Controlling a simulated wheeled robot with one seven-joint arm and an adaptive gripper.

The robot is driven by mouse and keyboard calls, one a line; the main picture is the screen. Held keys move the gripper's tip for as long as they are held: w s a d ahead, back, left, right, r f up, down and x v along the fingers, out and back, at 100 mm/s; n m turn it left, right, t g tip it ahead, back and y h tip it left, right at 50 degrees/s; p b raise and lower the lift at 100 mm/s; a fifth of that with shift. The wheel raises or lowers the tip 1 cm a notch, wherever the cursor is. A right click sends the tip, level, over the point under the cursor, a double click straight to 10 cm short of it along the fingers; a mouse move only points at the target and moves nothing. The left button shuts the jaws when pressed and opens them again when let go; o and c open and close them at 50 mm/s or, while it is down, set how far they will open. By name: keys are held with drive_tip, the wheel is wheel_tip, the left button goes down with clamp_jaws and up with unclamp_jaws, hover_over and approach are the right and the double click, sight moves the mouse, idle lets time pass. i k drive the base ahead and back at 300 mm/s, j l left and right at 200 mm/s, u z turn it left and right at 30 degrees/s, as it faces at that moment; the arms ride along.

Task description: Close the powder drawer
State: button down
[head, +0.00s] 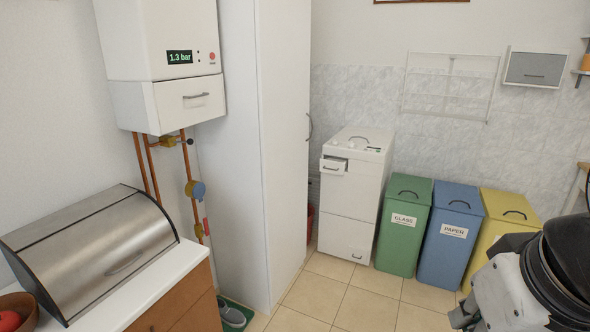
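The powder drawer (334,165) is a small white drawer with a dark handle, at the upper left of the front of a narrow white washing machine (354,195). It sticks out a little from the machine, so it stands partly open. The machine stands against the tiled back wall, in the middle of the head view. My arm shows at the lower right. What seems to be my gripper (467,315) is at the bottom edge there, cut off by the frame, well apart from the drawer. I cannot tell whether it is open or shut.
A green glass bin (404,228), a blue paper bin (451,236) and a yellow bin (506,208) stand right of the machine. A tall white cabinet (240,150) stands to its left. A steel bread box (95,245) sits on the near-left counter. Tiled floor (345,300) before the machine is clear.

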sight(331, 165)
drive_tip(key=i+j, duration=0.1)
drive_tip(key=i, duration=1.35)
drive_tip(key=i+j+z, duration=0.1)
drive_tip(key=i, duration=0.6)
drive_tip(key=i+j+z, duration=0.1)
drive_tip(key=i+z, duration=0.15)
drive_tip(key=i, duration=0.15)
drive_tip(key=i+j+z, duration=0.2)
drive_tip(key=i, duration=0.2)
drive_tip(key=i+j+z, duration=0.25)
drive_tip(key=i, duration=0.1)
